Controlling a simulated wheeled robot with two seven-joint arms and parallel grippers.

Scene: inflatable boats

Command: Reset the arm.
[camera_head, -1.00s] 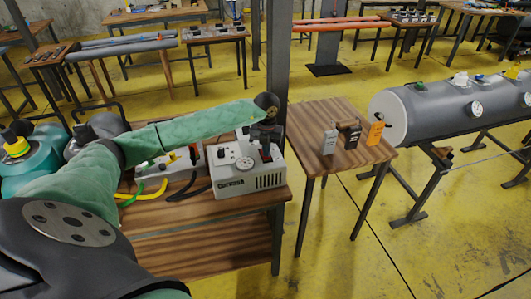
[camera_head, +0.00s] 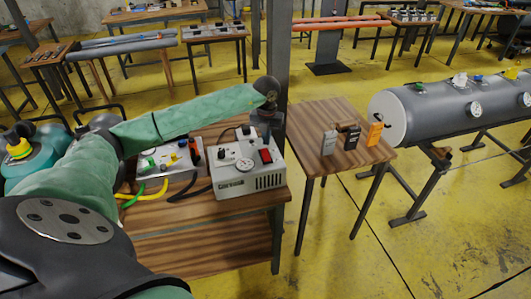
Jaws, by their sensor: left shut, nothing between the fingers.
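My left arm comes in from the left in a green sleeve and reaches over the wooden bench (camera_head: 160,255). My left gripper (camera_head: 267,126) is small and dark, hanging below the wrist at the back right corner of the bench. It is shut and empty, behind the white box (camera_head: 250,182) and apart from it as far as I can tell. The box has a gauge and a red switch (camera_head: 266,156) on top, both uncovered. The fingertips are hard to make out. My right gripper is not in view.
A dark post (camera_head: 278,45) stands close by the gripper. A control unit with yellow and green hoses (camera_head: 172,157) sits under my forearm. A small table (camera_head: 338,116) with three handheld devices and a grey tank (camera_head: 430,112) are to the right.

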